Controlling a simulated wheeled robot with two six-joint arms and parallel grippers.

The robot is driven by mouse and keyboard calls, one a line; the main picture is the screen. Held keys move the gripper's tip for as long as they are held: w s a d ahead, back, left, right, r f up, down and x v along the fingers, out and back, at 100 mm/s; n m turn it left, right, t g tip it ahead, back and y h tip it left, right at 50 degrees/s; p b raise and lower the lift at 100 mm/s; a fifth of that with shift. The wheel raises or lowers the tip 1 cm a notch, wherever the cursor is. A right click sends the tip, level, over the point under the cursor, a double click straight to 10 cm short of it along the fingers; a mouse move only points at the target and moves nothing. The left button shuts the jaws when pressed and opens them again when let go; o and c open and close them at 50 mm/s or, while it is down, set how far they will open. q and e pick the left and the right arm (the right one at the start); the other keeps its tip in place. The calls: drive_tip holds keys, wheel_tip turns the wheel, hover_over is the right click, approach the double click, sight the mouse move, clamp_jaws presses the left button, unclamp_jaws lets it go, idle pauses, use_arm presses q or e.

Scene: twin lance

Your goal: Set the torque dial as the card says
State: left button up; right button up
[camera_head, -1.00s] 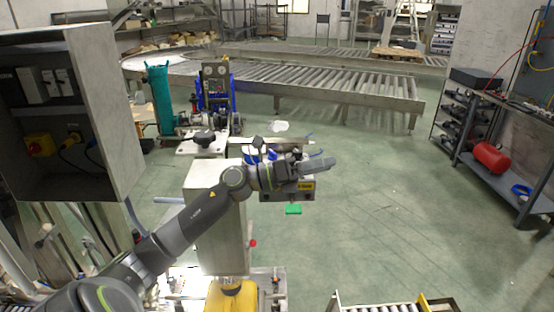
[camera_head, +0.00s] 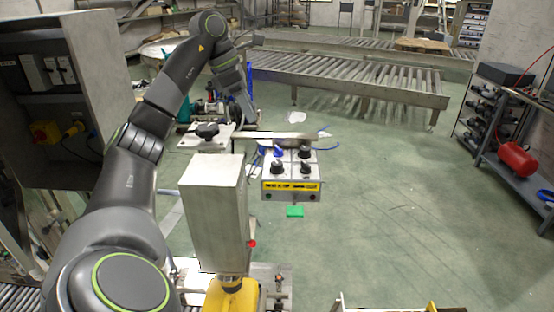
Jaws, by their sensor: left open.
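A grey control box (camera_head: 292,190) stands right of centre. Its top carries several dark knobs, such as the front-left knob (camera_head: 277,168) and the front-right knob (camera_head: 306,168); one knob at the back left has blue on it. A yellow label strip (camera_head: 291,186) with dark print is on the box's front; the print is too small to read. I cannot tell which knob is the torque dial, and I see no clear card. My left gripper (camera_head: 246,100) is raised beyond and left of the box, pointing down, open, apart from the knobs. My right gripper is out of view.
A grey metal post (camera_head: 213,215) stands left of the box on a yellow base (camera_head: 231,298). A black star knob (camera_head: 207,130) sits on a plate behind it. A green piece (camera_head: 295,211) shows below the box. Open floor lies to the right.

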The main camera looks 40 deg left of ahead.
use_arm(q)
drive_tip(key=b, duration=0.4)
approach(277, 162)
drive_tip(key=p+x, duration=0.3)
drive_tip(key=x, duration=0.4)
drive_tip(key=shift+w+d+f+p, duration=0.1)
drive_tip(key=shift+d+f+p, duration=0.05)
drive_tip(key=shift+f+p, duration=0.25)
drive_tip(key=shift+w+f, duration=0.1)
drive_tip(key=shift+f, duration=0.4)
drive_tip(key=c, duration=1)
